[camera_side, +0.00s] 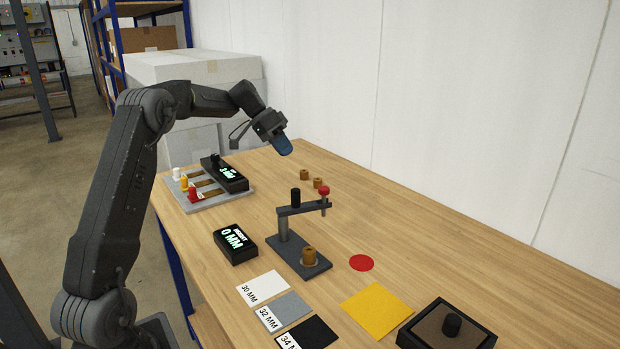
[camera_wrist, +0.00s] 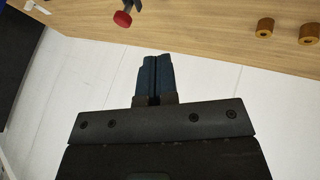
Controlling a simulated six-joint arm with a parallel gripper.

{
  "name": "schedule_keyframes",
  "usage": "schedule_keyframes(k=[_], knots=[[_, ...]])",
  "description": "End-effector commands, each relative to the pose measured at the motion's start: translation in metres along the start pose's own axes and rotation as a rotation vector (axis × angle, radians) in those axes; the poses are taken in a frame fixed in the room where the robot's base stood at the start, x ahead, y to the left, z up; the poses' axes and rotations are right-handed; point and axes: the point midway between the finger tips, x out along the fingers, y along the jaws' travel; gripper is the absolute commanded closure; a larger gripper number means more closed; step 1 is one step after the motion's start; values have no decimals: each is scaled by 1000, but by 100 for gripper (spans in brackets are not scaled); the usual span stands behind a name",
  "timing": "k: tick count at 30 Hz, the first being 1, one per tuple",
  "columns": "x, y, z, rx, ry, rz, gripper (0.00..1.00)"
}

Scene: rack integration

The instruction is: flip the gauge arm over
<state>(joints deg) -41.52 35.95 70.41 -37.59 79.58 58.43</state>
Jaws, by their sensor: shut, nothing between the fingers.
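The gauge arm (camera_side: 303,209) is a dark bar on top of a post on a dark base (camera_side: 300,262). It reaches right over the table and has a red knob (camera_side: 324,190) at its free end and a black knob (camera_side: 295,196) near the post. A brown bushing (camera_side: 309,256) stands on the base. In the wrist view a red knob (camera_wrist: 122,19) shows at the top. My gripper (camera_side: 285,148) is in the air above the table's back part, behind and apart from the gauge. Its blue fingers (camera_wrist: 153,78) are together and empty.
Two brown bushings (camera_side: 304,175) (camera_side: 318,183) stand behind the gauge. A height display (camera_side: 235,243) is left of it; a grey slider panel (camera_side: 199,197) is farther back. A red disc (camera_side: 361,263), yellow square (camera_side: 377,310), marked cards (camera_side: 263,287) and black tray (camera_side: 404,336) lie in front and right.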

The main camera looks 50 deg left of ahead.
Motion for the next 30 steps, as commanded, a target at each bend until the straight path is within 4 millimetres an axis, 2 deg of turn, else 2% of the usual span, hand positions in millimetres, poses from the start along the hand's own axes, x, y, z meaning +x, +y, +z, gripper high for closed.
schedule_keyframes(k=[5, 18, 24, 30], knots=[[18, -1, 0, 1, -1, 4, 100], [104, 1, 0, 1, -2, 2, 100], [114, 27, 0, 2, -1, 1, 100], [118, 34, 0, 0, 0, -1, 100]])
